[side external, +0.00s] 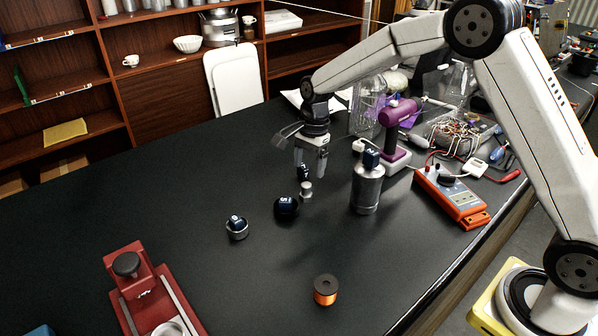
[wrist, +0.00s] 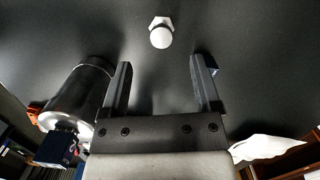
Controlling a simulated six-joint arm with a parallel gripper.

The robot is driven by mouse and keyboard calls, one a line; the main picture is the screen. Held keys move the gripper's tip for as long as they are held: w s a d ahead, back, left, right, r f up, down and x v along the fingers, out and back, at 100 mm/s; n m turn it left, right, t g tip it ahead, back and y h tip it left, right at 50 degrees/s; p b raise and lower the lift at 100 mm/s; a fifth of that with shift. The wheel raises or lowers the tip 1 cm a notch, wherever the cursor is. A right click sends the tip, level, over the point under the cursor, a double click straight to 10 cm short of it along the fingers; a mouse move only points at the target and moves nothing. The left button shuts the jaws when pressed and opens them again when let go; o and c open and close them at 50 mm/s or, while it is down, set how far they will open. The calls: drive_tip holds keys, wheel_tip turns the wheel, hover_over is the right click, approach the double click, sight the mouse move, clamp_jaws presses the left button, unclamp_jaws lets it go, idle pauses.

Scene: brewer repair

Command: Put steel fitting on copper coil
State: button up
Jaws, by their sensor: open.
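The steel fitting (side external: 306,190) is a small silvery piece standing on the black table, just below my gripper. In the wrist view, the fitting (wrist: 161,32) shows a pale round top and an angular base, beyond the fingertips and roughly centred between them. My gripper (side external: 311,165) points down, open and empty; in the wrist view the two fingers (wrist: 159,64) are spread apart with nothing between them. The copper coil (side external: 326,291), an orange spool with a dark top, stands apart on the table nearer the camera. It is not visible in the wrist view.
A steel canister (side external: 367,190) stands right of my gripper. A red press (side external: 144,292) is front left; an orange meter (side external: 450,195) is right. Table around the coil is clear.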

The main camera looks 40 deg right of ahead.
sight(306, 184)
drive_tip(key=shift+a+f, duration=0.1)
drive_tip(key=shift+f, duration=0.7)
drive_tip(key=shift+a+f, duration=0.2)
drive_tip(key=shift+f, duration=1.1)
drive_tip(key=shift+a+f, duration=0.15)
drive_tip(key=shift+f, duration=1.1)
drive_tip(key=shift+c, duration=0.2)
clamp_jaws()
